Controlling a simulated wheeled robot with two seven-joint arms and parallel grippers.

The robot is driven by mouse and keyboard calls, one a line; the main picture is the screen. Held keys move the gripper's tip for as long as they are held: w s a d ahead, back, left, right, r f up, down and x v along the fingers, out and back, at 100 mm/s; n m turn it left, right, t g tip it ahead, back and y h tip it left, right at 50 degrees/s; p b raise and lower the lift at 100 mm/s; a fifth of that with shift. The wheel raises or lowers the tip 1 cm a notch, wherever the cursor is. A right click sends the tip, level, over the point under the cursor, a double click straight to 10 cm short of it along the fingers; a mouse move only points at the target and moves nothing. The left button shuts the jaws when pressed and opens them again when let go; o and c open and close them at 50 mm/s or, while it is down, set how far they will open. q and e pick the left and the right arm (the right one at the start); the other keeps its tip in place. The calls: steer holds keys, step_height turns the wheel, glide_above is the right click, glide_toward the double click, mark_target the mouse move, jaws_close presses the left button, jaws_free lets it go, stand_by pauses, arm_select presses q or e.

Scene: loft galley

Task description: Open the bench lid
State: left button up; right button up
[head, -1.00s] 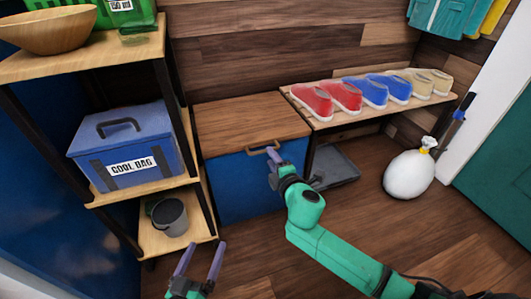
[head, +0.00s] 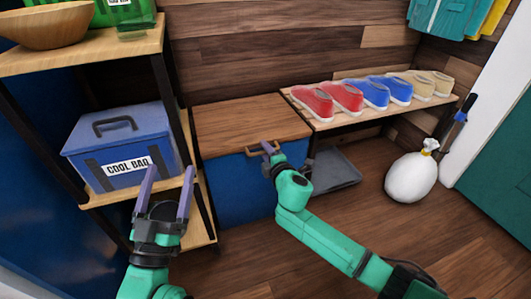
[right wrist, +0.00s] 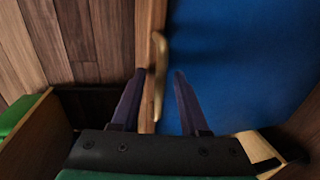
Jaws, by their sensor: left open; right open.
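The bench has a closed brown wooden lid (head: 245,118) over a blue front (head: 238,188). A light wooden handle (head: 263,148) sits on the lid's front edge. My right gripper (head: 267,156) is open at the handle. In the right wrist view, the handle (right wrist: 159,85) stands between the two spread fingers of that gripper (right wrist: 158,73), nearer the left finger. My left gripper (head: 170,170) is open and empty, pointing up in front of the shelf unit, left of the bench.
A shelf unit (head: 95,192) with a blue cool bag (head: 122,145) stands left of the bench. A shoe rack (head: 340,118) with several shoes, a grey tray (head: 335,168) and a white sack (head: 411,178) are to the right. The floor in front is clear.

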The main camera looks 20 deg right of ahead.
jaws_close()
stand_by(1.4)
